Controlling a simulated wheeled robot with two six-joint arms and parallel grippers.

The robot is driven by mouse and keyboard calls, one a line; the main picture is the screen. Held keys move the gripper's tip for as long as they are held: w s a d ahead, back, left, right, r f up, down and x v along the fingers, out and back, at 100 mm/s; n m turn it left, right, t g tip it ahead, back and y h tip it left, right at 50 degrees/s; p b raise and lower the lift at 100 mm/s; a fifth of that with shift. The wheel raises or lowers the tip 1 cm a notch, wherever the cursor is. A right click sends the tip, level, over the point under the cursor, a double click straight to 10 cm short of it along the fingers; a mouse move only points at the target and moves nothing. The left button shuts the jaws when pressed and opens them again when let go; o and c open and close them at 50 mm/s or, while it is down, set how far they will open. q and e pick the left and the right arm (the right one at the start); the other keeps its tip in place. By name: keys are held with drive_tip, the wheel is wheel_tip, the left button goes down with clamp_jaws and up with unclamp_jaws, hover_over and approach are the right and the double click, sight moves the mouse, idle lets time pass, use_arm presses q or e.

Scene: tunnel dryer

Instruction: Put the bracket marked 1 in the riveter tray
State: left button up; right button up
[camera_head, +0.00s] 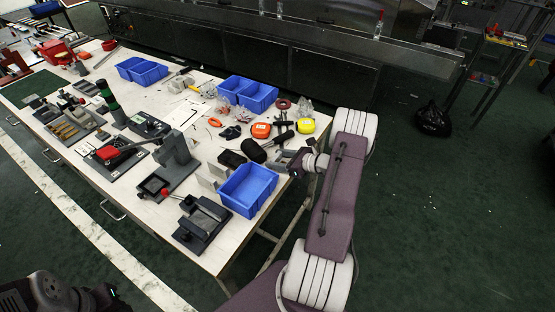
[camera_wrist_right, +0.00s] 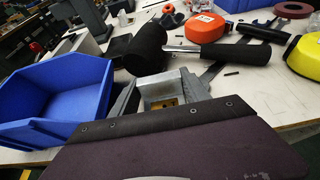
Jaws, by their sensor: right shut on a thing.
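My right gripper (camera_head: 290,160) is over the table's right edge, to the right of the front blue bin. In the right wrist view its fingers (camera_wrist_right: 158,97) are shut on a grey metal bracket (camera_wrist_right: 160,88); no number on it is legible. Light grey upright plates (camera_head: 207,181) stand left of the front blue bin. A grey press-like machine (camera_head: 178,160) stands mid-table, with a small dark tray (camera_head: 153,185) at its foot; I cannot tell for sure whether this is the riveter tray. My left gripper (camera_head: 104,296) is at the bottom left, dark, its jaws unclear.
The front blue bin (camera_head: 248,190) is close to my right gripper and also fills the left of the wrist view (camera_wrist_right: 60,95). A black-headed mallet (camera_wrist_right: 150,50), an orange tape measure (camera_head: 261,130) and a yellow one (camera_head: 307,125) lie beyond. A dark fixture (camera_head: 203,222) occupies the front corner.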

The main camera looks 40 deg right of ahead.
drive_tip(key=shift+r, duration=0.1)
drive_tip(key=o, duration=1.5)
